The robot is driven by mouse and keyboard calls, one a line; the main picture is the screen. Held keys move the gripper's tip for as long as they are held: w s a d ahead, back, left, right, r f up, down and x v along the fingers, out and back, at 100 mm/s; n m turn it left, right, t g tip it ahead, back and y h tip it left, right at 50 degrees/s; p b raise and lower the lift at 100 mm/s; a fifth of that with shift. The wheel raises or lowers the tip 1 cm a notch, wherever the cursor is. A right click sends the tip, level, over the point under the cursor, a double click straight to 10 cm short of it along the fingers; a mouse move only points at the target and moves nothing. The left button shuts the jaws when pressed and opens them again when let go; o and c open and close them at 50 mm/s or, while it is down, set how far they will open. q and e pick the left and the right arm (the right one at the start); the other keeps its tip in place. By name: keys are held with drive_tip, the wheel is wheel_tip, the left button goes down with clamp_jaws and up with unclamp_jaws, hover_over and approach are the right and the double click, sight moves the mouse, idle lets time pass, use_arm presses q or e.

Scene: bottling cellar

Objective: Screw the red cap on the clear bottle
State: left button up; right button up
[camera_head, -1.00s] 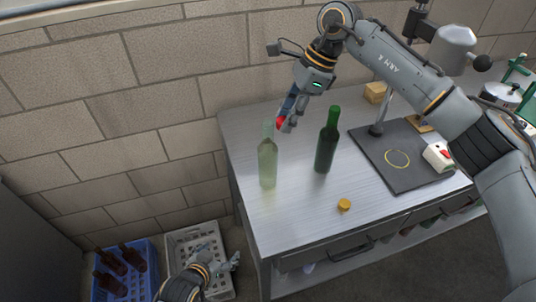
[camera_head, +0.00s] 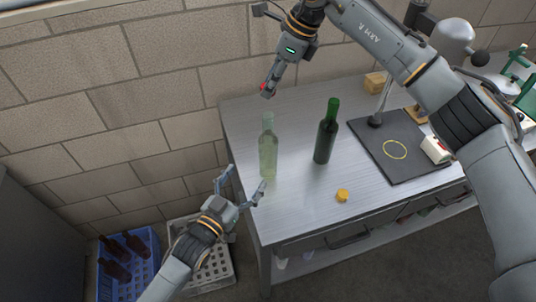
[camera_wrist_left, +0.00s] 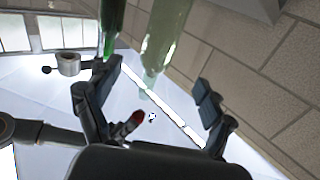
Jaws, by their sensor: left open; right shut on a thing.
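The clear bottle (camera_head: 268,155) stands upright near the left edge of the metal bench, its neck uncovered. In the left wrist view it shows as a pale green shape (camera_wrist_left: 165,35) at the top, between and beyond the fingers. My left gripper (camera_head: 245,182) is open and empty, just left of and below the bottle, its fingers apart and pointing toward it. My right gripper (camera_head: 268,90) is shut on the red cap (camera_head: 263,87), above the bottle's mouth and clear of it. The fingers partly hide the cap.
A dark green bottle (camera_head: 326,135) stands right of the clear one, with a yellow cap (camera_head: 342,195) in front. A dark mat (camera_head: 400,165) with a stand and a white-and-red item lie further right. Blue (camera_head: 140,284) and grey (camera_head: 218,272) crates are on the floor.

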use_arm(q)
drive_tip(key=shift+w, duration=0.1)
drive_tip(key=x, duration=1.2)
drive_tip(key=shift+f, duration=0.1)
clamp_jaws()
use_arm(e)
hover_over(268, 114)
drive_tip(key=shift+s+d+f, duration=0.1)
drive_tip(key=shift+d+f, duration=0.1)
drive_tip(key=shift+f, duration=1.05)
drive_tip(key=shift+s+d+f, duration=0.1)
drive_tip(key=shift+d+f, duration=0.1)
drive_tip(key=shift+f, duration=1.05)
drive_tip(key=shift+f, duration=0.1)
drive_tip(key=shift+f, duration=0.75)
drive_tip(key=shift+f, duration=0.6)
